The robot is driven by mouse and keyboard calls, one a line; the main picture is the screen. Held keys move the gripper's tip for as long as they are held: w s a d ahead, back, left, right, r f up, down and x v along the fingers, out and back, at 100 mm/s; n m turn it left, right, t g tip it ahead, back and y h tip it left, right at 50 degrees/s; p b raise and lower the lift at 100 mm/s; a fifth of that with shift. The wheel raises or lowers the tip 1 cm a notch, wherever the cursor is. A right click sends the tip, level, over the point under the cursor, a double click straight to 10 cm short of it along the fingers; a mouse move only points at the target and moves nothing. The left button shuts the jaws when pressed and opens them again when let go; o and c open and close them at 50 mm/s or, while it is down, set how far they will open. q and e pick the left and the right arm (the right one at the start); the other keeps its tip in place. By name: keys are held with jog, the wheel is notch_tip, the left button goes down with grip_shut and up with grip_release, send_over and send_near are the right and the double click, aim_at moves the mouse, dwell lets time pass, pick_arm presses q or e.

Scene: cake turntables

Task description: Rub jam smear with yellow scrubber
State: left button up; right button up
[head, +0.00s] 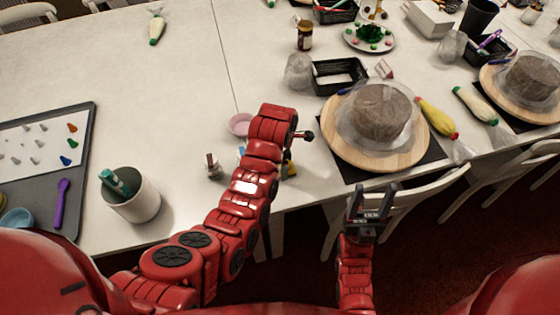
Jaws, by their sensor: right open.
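A small yellow thing (291,169), perhaps the yellow scrubber, shows at the table's front edge, just right of my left forearm and mostly hidden by it. I cannot make out a jam smear; my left arm covers part of the table there. The end of my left arm reaches over the table edge, and dark parts of my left gripper (287,158) show beside the yellow thing; its fingers are too hidden to judge. My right gripper (372,192) is open and empty, in front of the table edge, below the nearer cake turntable (339,140).
A wrapped cake (379,113) stands on that turntable. A pink bowl (239,125), a small bottle (213,166) and a cup with a teal tool (133,198) are near my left arm. A grey tray (88,135) lies left. Chairs (413,205) line the front edge. The table's back left is mostly clear.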

pick_arm(q)
jog(key=shift+r, duration=0.1)
jog(key=shift+w+r, duration=0.1)
jog(key=shift+r, duration=0.6)
notch_tip(320, 180, up, 4)
jog(key=p, duration=0.4)
jog(key=shift+r, duration=0.2)
notch_tip(320, 180, up, 3)
jog(key=p, duration=0.3)
jog(key=shift+r, duration=0.1)
